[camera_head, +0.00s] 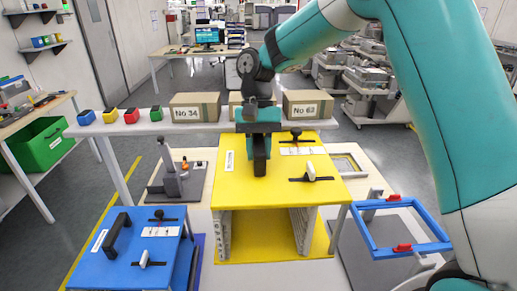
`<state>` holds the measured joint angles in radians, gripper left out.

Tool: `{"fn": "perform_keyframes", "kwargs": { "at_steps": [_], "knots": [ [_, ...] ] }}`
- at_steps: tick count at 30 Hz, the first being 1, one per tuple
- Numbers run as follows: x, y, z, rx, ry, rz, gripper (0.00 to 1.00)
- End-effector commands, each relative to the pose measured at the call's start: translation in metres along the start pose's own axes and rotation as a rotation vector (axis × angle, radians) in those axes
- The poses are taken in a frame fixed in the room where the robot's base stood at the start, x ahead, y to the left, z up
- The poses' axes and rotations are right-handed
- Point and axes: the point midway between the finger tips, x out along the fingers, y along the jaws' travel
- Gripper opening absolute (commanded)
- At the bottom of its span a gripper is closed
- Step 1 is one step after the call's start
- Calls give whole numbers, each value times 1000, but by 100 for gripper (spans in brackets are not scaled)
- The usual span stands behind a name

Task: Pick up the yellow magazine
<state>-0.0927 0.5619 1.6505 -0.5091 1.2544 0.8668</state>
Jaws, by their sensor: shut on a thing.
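The yellow magazine (218,185) is a box with a yellow top, an open front and pale ribbed side walls. It stands in the middle of the camera_head view. My gripper (261,170) comes down from above onto the left part of its top and is shut on its handle, which the gripper mostly hides. A black knob, a white-topped clamp and a white label show on the top. The magazine looks level, over a yellow base surface (262,247); I cannot tell whether it touches it.
A blue magazine (128,258) with a black handle stands at the front left. A blue frame with red clips (408,248) is at the right. Behind, a white shelf (150,128) bears small coloured blocks and cardboard boxes (308,103). A grey fixture (180,180) stands left of the magazine.

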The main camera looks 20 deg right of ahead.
Motion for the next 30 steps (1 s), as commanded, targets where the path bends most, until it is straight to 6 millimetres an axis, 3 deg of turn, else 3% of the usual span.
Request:
{"fn": "perform_keyframes", "kwargs": {
  "at_steps": [30],
  "knots": [
    [28,26,73,-2,3,0,0]
  ]
}}
